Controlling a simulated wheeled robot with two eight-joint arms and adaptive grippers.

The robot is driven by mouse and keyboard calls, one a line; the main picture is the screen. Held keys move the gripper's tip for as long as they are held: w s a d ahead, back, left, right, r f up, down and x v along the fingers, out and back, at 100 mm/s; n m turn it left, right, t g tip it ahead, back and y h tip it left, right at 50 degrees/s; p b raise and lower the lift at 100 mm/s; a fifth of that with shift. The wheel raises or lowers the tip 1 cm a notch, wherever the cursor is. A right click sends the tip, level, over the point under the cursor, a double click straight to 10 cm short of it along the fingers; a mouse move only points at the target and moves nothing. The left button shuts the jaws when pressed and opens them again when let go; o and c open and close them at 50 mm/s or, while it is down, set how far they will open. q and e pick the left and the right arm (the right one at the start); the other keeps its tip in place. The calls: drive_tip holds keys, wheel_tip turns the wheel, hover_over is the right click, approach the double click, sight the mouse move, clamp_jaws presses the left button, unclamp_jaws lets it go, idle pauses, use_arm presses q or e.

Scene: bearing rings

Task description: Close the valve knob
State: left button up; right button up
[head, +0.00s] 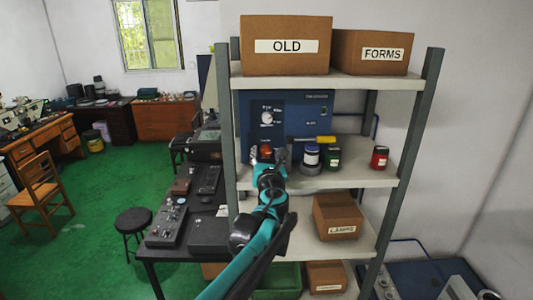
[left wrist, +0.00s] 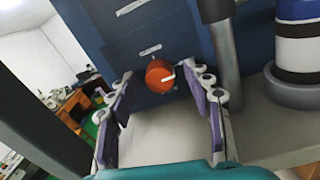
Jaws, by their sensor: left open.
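The valve knob (head: 266,149) is a round orange-red knob low on the front of a blue panel box (head: 318,104) on the shelf. In the left wrist view the knob (left wrist: 157,75) has a pale pointer mark toward its right side. My left gripper (head: 267,157) is open in front of it. In the left wrist view the fingers of the gripper (left wrist: 163,92) stand on either side of the knob, apart from it, with a gap on both sides. My right gripper does not show.
A white dial (head: 267,117) sits above the knob. A grey post (left wrist: 226,65) stands right of the fingers. A blue-white jar (head: 311,155), a green jar (head: 333,157) and a red jar (head: 380,157) share the shelf (head: 355,174). A yellow-handled tool (head: 320,140) lies behind.

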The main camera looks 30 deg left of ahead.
use_arm(q)
drive_tip(key=c, duration=1.1)
drive_tip(key=shift+c, duration=0.2)
drive_tip(key=shift+n, duration=0.4)
drive_tip(key=n+b, duration=0.1)
drive_tip(key=n, duration=0.2)
drive_tip(key=shift+n, duration=0.3)
drive_tip(key=n+b, duration=0.1)
drive_tip(key=n, duration=0.3)
drive_tip(key=shift+a, duration=0.1)
drive_tip(key=n+b, duration=0.1)
drive_tip(key=n, duration=0.3)
drive_tip(key=shift+s+n+h, duration=0.1)
drive_tip(key=shift+n+h, duration=0.2)
drive_tip(key=shift+n, duration=0.1)
drive_tip(key=shift+n+b, duration=0.55)
drive_tip(key=shift+n, duration=1.65)
